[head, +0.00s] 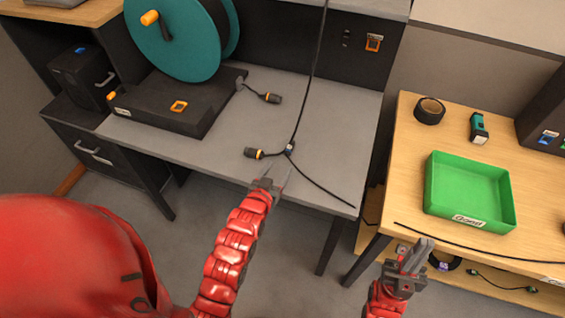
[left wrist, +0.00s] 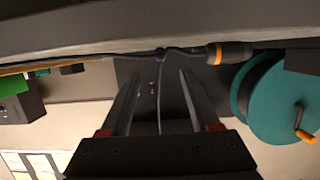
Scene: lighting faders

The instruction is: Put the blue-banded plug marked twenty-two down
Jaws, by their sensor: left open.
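My left gripper (head: 272,178) is open and empty at the front edge of the grey bench (head: 342,140). Just beyond its tips lies a dark plug (head: 252,153) with an orange-yellow band; it also shows in the left wrist view (left wrist: 230,53). Beside it, a small bluish piece (head: 289,148) sits where black cables meet; whether it is a band on a plug I cannot tell. A second orange-banded plug (head: 272,98) lies further back on the bench. I can read no number on any plug. My right gripper (head: 417,252) is empty, before the wooden table.
A teal cable reel (head: 185,40) stands on a black base at the back left. A cable hangs down onto the bench. The wooden table (head: 410,180) at right holds a green tray (head: 465,217), black tape (head: 429,110) and a small teal device (head: 479,127).

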